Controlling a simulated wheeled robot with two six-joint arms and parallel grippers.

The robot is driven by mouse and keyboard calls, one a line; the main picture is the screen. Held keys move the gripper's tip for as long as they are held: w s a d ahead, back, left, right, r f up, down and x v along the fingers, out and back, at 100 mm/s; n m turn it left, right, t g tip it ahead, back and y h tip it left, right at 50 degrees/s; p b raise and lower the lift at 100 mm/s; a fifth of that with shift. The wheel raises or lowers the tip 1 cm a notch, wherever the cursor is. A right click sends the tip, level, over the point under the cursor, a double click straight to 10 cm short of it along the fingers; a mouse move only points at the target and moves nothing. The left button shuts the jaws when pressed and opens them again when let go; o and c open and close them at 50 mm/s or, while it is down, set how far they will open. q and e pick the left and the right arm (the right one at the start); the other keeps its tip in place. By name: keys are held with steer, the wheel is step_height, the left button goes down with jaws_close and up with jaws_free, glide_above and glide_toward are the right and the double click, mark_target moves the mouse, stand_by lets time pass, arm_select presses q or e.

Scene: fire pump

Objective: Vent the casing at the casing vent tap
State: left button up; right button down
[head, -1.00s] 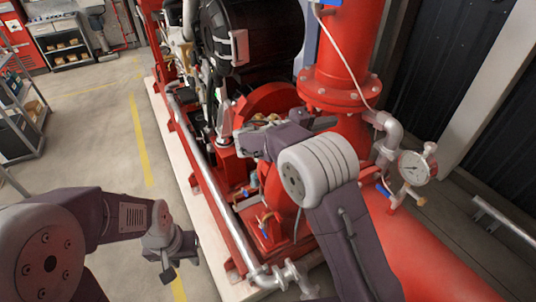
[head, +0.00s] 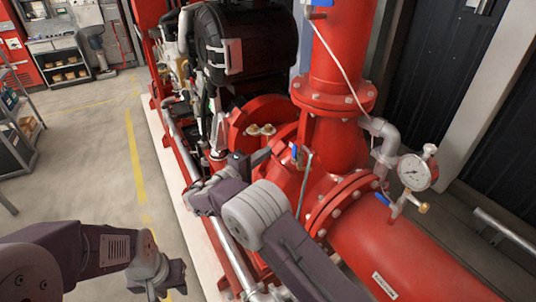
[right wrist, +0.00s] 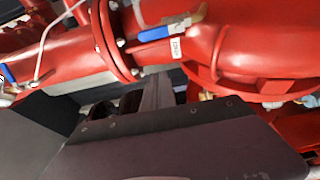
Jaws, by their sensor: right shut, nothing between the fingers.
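The casing vent tap, with a blue lever handle (head: 295,151), stands on the upper side of the red pump casing beside a thin grey pipe. In the right wrist view, what looks like the same blue handle (right wrist: 155,33) lies along the red casing, with a small white tag beside it. My right gripper (head: 267,154) is shut and empty, just left of the tap in the head view; I see no contact. Its fingers (right wrist: 158,92) point towards the casing below the handle. My left gripper (head: 162,284) hangs over the floor at lower left; its jaws are unclear.
A pressure gauge (head: 415,173) and another blue-handled cock (head: 383,200) stand to the right. The flanged riser (head: 335,95) rises behind the tap. The black engine part (head: 245,40) is at the back. The floor (head: 100,150) at left is clear.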

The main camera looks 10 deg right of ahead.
mark_target(294, 154)
steer(key=d+p, duration=0.1)
steer(key=d, duration=0.6)
steer(key=shift+w+p, duration=0.35)
steer(key=shift+p, duration=0.05)
